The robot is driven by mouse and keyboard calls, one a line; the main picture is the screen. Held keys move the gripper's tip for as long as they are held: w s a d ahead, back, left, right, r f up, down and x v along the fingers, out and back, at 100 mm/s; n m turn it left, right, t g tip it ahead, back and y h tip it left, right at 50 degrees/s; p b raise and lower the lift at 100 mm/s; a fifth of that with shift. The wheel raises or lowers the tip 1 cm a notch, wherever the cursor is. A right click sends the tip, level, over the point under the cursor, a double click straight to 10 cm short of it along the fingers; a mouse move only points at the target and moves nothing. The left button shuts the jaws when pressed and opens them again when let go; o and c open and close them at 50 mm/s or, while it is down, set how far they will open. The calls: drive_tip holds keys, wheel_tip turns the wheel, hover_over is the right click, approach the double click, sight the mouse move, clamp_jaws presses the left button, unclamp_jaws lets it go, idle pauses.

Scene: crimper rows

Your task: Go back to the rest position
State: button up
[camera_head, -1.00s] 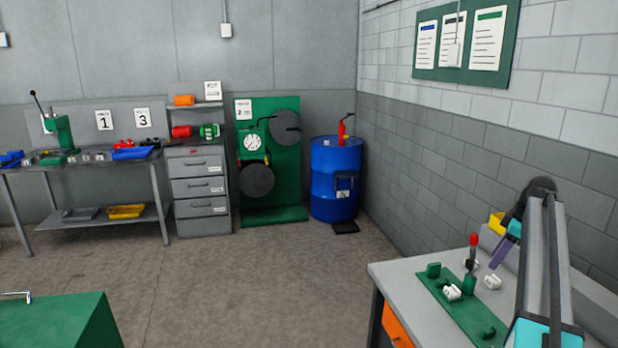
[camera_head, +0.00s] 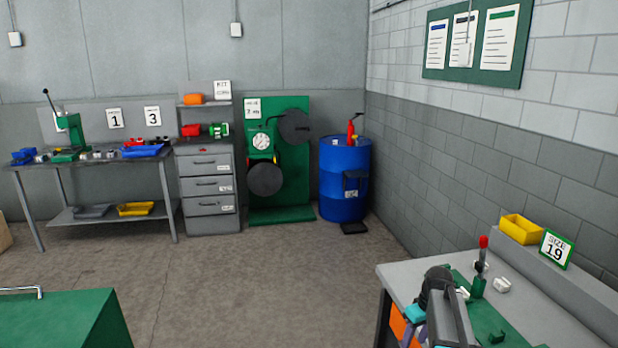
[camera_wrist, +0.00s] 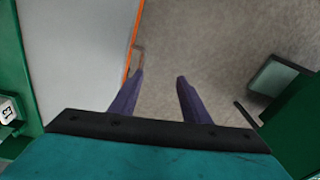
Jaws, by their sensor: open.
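My gripper (camera_wrist: 160,78) is open and empty, with its two purple fingers apart over the bare floor in the wrist view. In the head view my gripper (camera_head: 413,334) is low at the near left edge of the grey workbench (camera_head: 400,273), partly cut off by the frame. My dark wrist hides part of the bench. A green plate (camera_head: 487,320) on the bench carries a red-knobbed lever tool (camera_head: 480,270). A white block (camera_head: 501,286) sits to the right of the lever.
A green-topped surface (camera_head: 60,325) is at lower left. A blue drum (camera_head: 343,185) and drawer cabinet (camera_head: 207,190) stand by the far wall. The floor between is clear.

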drive_tip(key=s+a+f+m+h, duration=0.1)
drive_tip(key=s+a+f+m, duration=0.3)
drive_tip(key=s+a+f, duration=1)
drive_tip(key=s+a+f+g+b, duration=0.1)
drive_tip(key=s+f+g+b, duration=0.1)
drive_tip(key=s+f, duration=0.8)
drive_tip(key=s+f+g+b, duration=0.3)
drive_tip(key=s+f, duration=0.8)
drive_tip(key=s, duration=0.6)
drive_tip(key=shift+s+a+g, duration=0.35)
drive_tip(key=shift+s+g, duration=0.05)
drive_tip(key=shift+g, duration=0.4)
